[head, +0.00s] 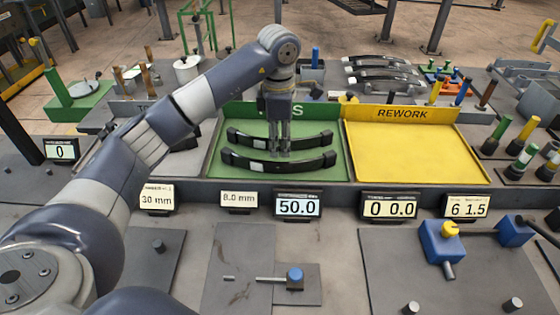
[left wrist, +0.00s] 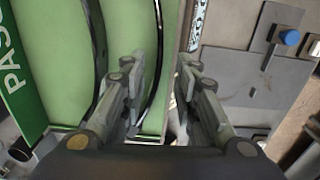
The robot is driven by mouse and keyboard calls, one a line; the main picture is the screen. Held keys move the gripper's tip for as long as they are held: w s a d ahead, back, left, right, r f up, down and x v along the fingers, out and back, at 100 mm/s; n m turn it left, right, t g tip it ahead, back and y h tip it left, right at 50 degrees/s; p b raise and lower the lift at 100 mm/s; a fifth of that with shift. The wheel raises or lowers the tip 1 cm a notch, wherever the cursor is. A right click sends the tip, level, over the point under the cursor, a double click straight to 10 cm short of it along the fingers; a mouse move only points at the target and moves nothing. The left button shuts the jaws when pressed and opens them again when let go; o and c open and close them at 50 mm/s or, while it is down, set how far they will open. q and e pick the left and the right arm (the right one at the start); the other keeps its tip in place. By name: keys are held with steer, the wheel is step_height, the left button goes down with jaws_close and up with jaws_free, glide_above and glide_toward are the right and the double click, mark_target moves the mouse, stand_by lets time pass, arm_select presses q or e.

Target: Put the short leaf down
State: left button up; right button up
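Two black curved leaves with pale labels lie in the green PASS tray (head: 215,165), a rear leaf (head: 310,141) and a front leaf (head: 310,164). I cannot tell for sure which one is the short leaf. My left gripper (head: 279,153) points down over the middle of the tray, low at the leaves, and hides part of the rear one. In the left wrist view its fingers (left wrist: 162,75) are apart, with the front leaf (left wrist: 158,50) passing through the gap and clear space beside it. The rear leaf (left wrist: 99,45) lies outside the fingers. My right gripper is not in view.
An empty yellow REWORK tray (head: 405,155) adjoins on the right. Several dark leaves (head: 380,75) rest on a rack behind. Number displays (head: 298,204) line the tray's front edge. Posts with coloured caps (head: 525,130) stand at the right.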

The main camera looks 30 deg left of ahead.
mark_target(280, 163)
arm_select(q)
steer(key=shift+r, duration=2.25)
steer(key=shift+s+f, duration=0.1)
